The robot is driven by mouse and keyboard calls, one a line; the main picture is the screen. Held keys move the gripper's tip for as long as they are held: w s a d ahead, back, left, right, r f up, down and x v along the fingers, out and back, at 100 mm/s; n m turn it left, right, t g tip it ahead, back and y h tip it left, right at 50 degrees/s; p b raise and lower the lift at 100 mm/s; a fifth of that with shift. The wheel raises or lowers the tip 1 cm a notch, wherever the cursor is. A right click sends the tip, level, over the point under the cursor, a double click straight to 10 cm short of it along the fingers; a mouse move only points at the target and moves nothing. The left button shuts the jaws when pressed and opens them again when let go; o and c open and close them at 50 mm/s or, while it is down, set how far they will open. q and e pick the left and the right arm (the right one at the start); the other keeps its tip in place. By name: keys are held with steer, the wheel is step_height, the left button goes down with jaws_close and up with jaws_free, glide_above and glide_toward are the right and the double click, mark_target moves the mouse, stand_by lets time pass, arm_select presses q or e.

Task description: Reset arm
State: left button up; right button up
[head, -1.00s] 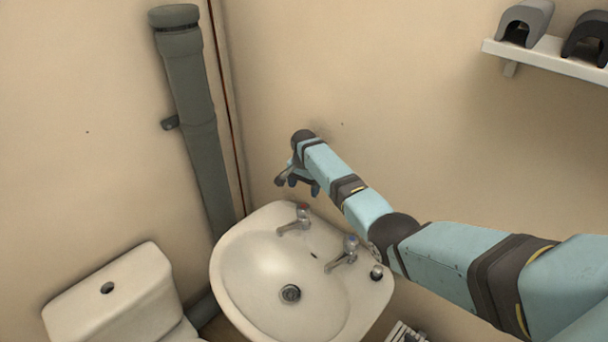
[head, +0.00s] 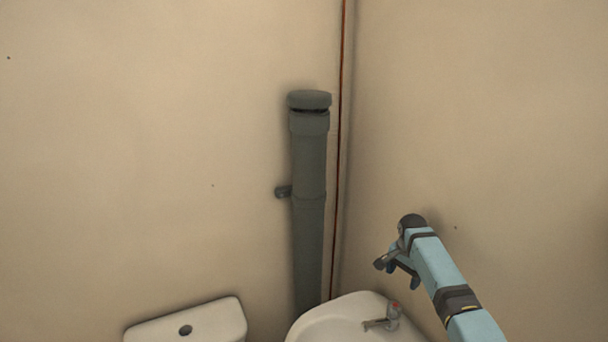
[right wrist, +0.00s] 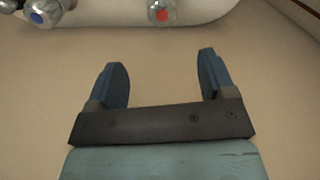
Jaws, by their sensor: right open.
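My right arm comes in from the lower right in the head view. Its gripper (head: 398,274) is above the washbasin, near the right-hand wall. In the right wrist view the gripper (right wrist: 164,78) shows two blue fingers spread apart with nothing between them. The washbasin's edge and taps lie beyond the fingertips there, apart from them. My left gripper does not show in any view.
The washbasin (head: 335,321) stands in the corner with a red-marked tap (head: 388,316). A grey soil pipe (head: 309,225) and a thin copper-coloured pipe (head: 340,150) run up the corner. A white toilet cistern (head: 215,322) is at lower left. The upper walls are bare.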

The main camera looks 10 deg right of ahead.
steer(key=s+a+f+n+t, duration=0.1)
steer(key=s+a+f+n, duration=0.15)
steer(key=s, duration=0.55)
steer(key=s+a+f+n, duration=0.2)
steer(key=s+f+n, duration=0.1)
steer(key=s, duration=0.6)
steer(key=s+a+f+n+t, duration=0.1)
steer(key=s+a+f+n, duration=0.15)
steer(key=s, duration=0.55)
steer(key=s+a+r+n+t, duration=0.1)
steer(key=s+a+r+n, duration=0.3)
steer(key=s, duration=0.8)
steer(key=s+d+r+n+t, duration=0.15)
steer(key=s+r, duration=0.45)
steer(key=s, duration=0.6)
steer(key=w+a+f+t+y, duration=0.1)
steer(key=w+a+f+t, duration=0.1)
steer(key=f, duration=0.2)
steer(key=w+a+f+t+y, duration=0.1)
steer(key=w+a+f+t, duration=0.1)
steer(key=f, duration=0.3)
steer(key=w+a+f+n+t+y, duration=0.1)
steer(key=w+a+f+t, duration=0.1)
steer(key=f, duration=0.3)
steer(key=shift+a, duration=0.35)
steer(key=shift+w+t, duration=0.1)
steer(key=shift+t, duration=0.15)
